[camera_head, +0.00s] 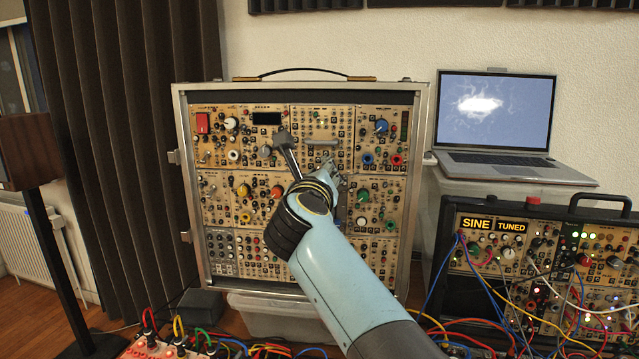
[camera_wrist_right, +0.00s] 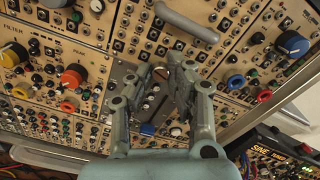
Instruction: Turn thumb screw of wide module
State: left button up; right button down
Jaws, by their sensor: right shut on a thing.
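My right gripper (camera_head: 336,179) is at the face of the synth case (camera_head: 180,190), in front of its middle row, right of centre. In the right wrist view its two fingers (camera_wrist_right: 162,72) are close together, shut on the thumb screw, which is small and mostly hidden between the tips. A dark grey module panel (camera_wrist_right: 126,78) with small slots shows behind and between the fingers. I cannot tell from its visible part how wide this module is. In the head view my arm covers much of that area. My left gripper is not in view.
A grey bar handle (camera_head: 322,143) stands out just above the fingers and also shows in the wrist view (camera_wrist_right: 187,22). Knobs surround the spot, including a red one (camera_wrist_right: 70,78). A laptop (camera_head: 497,115) and a cabled synth (camera_head: 530,245) stand at the right.

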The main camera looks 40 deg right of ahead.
jog(key=shift+m+b, duration=3.25)
jog(key=shift+m, duration=1.05)
jog(key=c, duration=1.2)
grip_release()
